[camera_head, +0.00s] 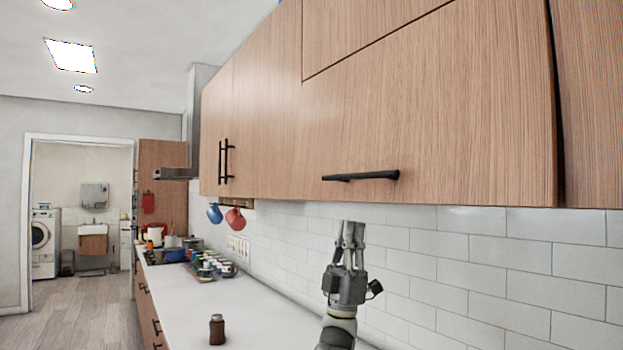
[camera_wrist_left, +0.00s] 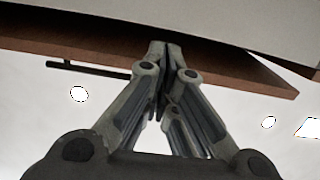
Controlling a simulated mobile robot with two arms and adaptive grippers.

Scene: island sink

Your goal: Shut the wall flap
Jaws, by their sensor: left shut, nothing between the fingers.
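The wall flap (camera_head: 430,125) is a wood-grain cabinet front with a black horizontal bar handle (camera_head: 360,176) near its lower edge. A narrow dark gap shows along its right side, so it stands slightly ajar. In the left wrist view, looking up, the flap's lower edge (camera_wrist_left: 235,76) is tilted away from the pale cabinet underside, with a dark wedge between them; the handle (camera_wrist_left: 88,68) is at left. My left gripper (camera_head: 352,228) is shut and empty, pointing up below the flap. In the wrist view its fingertips (camera_wrist_left: 160,48) overlap the flap's edge; I cannot tell if they touch. My right gripper is not in view.
A white counter (camera_head: 260,318) runs below, with a brown jar (camera_head: 217,329) and a rack of jars (camera_head: 210,265). Blue (camera_head: 215,213) and red (camera_head: 235,220) mugs hang under the cabinets. White wall tiles (camera_head: 480,265) lie behind the gripper. A range hood stands farther left.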

